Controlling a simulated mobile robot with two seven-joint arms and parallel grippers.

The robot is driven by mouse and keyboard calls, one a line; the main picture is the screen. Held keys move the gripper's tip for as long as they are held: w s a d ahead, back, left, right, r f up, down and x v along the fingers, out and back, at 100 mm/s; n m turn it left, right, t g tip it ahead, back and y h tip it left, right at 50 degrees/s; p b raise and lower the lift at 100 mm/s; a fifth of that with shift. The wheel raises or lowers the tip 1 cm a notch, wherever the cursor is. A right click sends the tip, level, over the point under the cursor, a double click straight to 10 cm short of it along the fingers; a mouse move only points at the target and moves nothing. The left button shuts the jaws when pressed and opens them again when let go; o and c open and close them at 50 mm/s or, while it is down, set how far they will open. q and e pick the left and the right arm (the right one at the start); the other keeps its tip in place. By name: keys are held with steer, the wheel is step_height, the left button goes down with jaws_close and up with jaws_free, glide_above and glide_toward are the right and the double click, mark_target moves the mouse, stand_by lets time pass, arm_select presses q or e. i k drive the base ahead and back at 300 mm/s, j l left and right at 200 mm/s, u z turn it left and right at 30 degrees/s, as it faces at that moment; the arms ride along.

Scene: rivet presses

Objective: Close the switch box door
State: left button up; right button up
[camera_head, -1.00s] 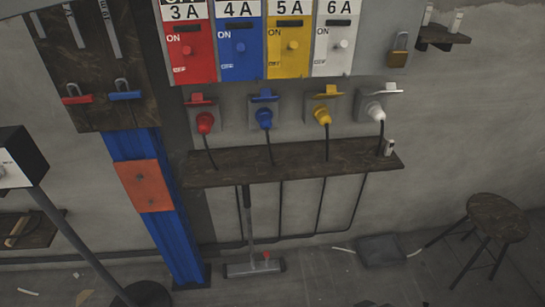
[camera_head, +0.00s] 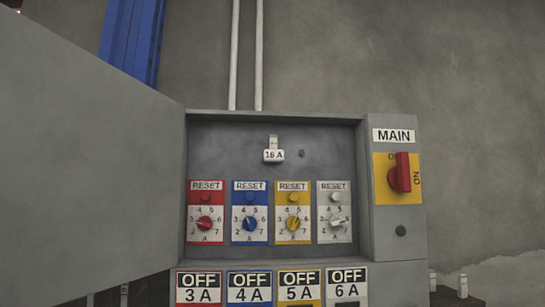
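The grey switch box (camera_head: 345,117) is on the wall in the middle of the head view. Its grey door (camera_head: 85,165) is hinged at the box's left side and stands wide open, swung out to the left and filling much of that side. Inside are red, blue, yellow and white dials with reset buttons, and a white 16 A tag (camera_head: 273,155). The door's free edge is outside the picture. Neither of my grippers shows in this view.
On the box's right side is a red main switch (camera_head: 402,173) on a yellow plate. Below the opening are the OFF labels (camera_head: 250,288) of several coloured switches. A blue beam (camera_head: 132,38) and two pale conduits (camera_head: 246,55) run up the wall. The wall right of the box is bare.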

mark_target(91, 152)
steer(key=j+z, duration=0.2)
steer(key=j, duration=0.4)
steer(key=j+z, duration=0.25)
steer(key=j, duration=0.4)
steer(key=j+z, duration=0.2)
steer(key=j, duration=0.4)
steer(key=k+j+z, duration=0.25)
steer(key=j, duration=0.35)
steer(key=i, duration=0.05)
